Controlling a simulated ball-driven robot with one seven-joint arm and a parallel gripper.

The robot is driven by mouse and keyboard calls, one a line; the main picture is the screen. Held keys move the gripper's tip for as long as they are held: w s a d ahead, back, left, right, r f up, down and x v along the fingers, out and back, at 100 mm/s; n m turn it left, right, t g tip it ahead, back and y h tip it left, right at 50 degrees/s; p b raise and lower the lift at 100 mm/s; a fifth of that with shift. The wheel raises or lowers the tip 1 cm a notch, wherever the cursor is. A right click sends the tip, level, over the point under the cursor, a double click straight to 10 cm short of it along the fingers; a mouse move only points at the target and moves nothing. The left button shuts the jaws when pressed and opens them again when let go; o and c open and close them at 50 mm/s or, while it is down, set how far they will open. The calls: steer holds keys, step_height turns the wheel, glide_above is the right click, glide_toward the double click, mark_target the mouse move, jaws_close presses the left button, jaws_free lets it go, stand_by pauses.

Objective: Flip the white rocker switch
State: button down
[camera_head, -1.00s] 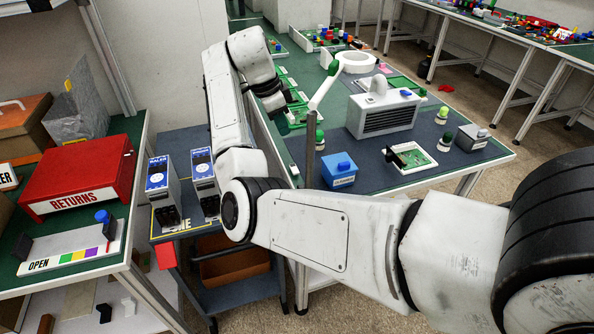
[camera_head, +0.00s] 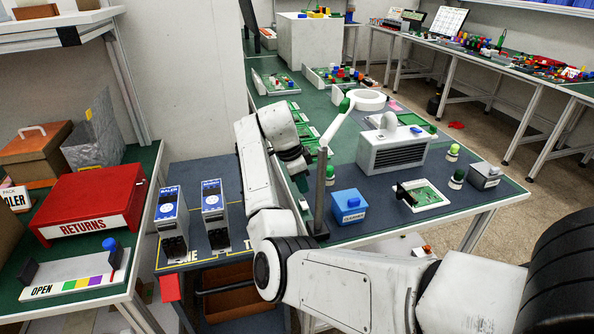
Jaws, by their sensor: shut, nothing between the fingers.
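I cannot make out a white rocker switch for certain. A small white piece (camera_head: 304,204) shows at the left edge of the grey-topped bench, just below my gripper; it is too small to identify. My gripper (camera_head: 299,181) is dark, points down and is shut and empty above that bench edge, left of the grey post. Two grey units with blue labels, a left unit (camera_head: 172,207) marked BALER and a right unit (camera_head: 214,200), stand upright on the low cart, left of my arm. My forearm hides part of the cart and bench edge.
A grey post (camera_head: 321,195) with a tilted white arm stands close right of my gripper. A blue box (camera_head: 349,206), a vented grey case (camera_head: 395,150) and a green board (camera_head: 425,195) lie farther right. A red RETURNS box (camera_head: 95,200) sits on the left bench.

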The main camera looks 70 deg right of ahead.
mark_target(304, 202)
steer(key=shift+w+a+p+x, duration=0.1)
steer(key=shift+w+a+x, duration=0.05)
steer(key=shift+x, duration=0.75)
steer(key=shift+w+a+p+x, duration=0.1)
steer(key=shift+w+x, duration=0.05)
steer(key=shift+x, duration=0.7)
steer(key=shift+w+a+p+x, duration=0.1)
steer(key=shift+w+a+x, duration=0.05)
steer(key=shift+x, duration=0.75)
steer(key=shift+f, duration=0.2)
steer(key=shift+a+f+t+h+b, duration=0.1)
steer(key=shift+f+t+h+b, duration=0.2)
steer(key=shift+f, duration=0.05)
steer(key=shift+s, duration=0.1)
steer(key=shift+w+d+r+b, duration=0.1)
steer(key=shift+w+d+b, duration=0.25)
steer(key=shift+w+d, duration=0.2)
